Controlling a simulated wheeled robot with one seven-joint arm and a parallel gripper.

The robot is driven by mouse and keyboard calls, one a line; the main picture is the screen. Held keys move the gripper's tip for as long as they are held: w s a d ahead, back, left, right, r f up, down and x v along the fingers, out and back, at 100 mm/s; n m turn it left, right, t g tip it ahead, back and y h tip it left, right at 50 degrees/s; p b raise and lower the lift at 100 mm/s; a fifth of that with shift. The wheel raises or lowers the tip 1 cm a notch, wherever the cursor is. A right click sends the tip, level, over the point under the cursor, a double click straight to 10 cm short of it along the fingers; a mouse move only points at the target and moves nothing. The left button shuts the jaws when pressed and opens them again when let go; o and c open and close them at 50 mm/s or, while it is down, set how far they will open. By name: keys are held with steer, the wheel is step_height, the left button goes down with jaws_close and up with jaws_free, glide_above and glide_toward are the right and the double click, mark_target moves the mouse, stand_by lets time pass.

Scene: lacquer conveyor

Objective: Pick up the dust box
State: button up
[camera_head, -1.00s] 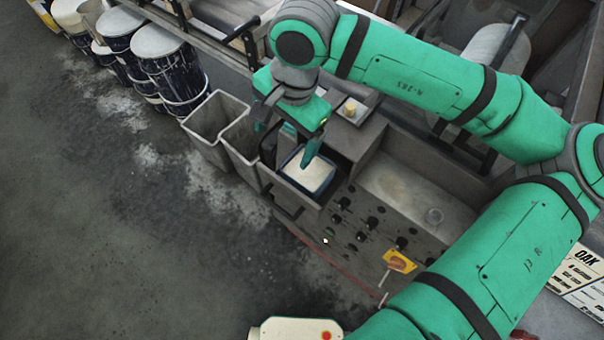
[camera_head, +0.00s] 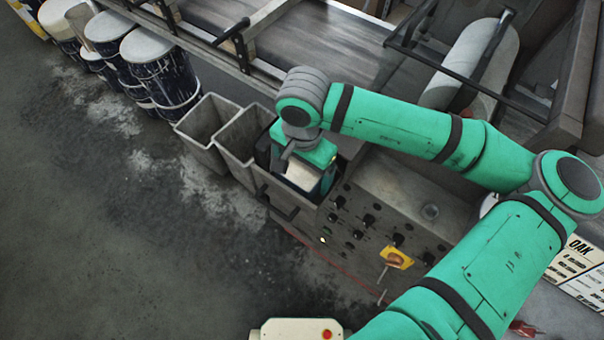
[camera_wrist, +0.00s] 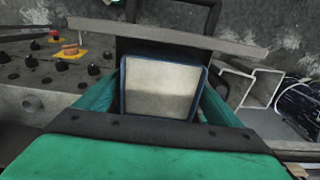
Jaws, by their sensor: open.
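The dust box (camera_head: 301,179) is a blue-rimmed box with a pale cream top, sitting in the open grey drawer at the front of the machine. In the wrist view the dust box (camera_wrist: 160,92) fills the middle of the picture. My gripper (camera_head: 305,168) is right over it and partly hides it in the head view. In the wrist view the green fingers of my gripper (camera_wrist: 163,84) are spread on either side of the box. The right finger is close to the box's side; whether either finger touches it I cannot tell.
Two grey bins (camera_head: 207,123) stand left of the drawer. A control panel with black knobs (camera_head: 369,220) and a yellow switch plate (camera_head: 398,256) lies to the right. The drawer's front wall (camera_wrist: 170,35) is close to my gripper. The floor at left is clear.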

steer(key=shift+f, duration=0.75)
steer(key=shift+c, duration=0.7)
steer(key=c, duration=0.7)
steer(key=shift+c, duration=0.2)
steer(key=shift+r, duration=0.2)
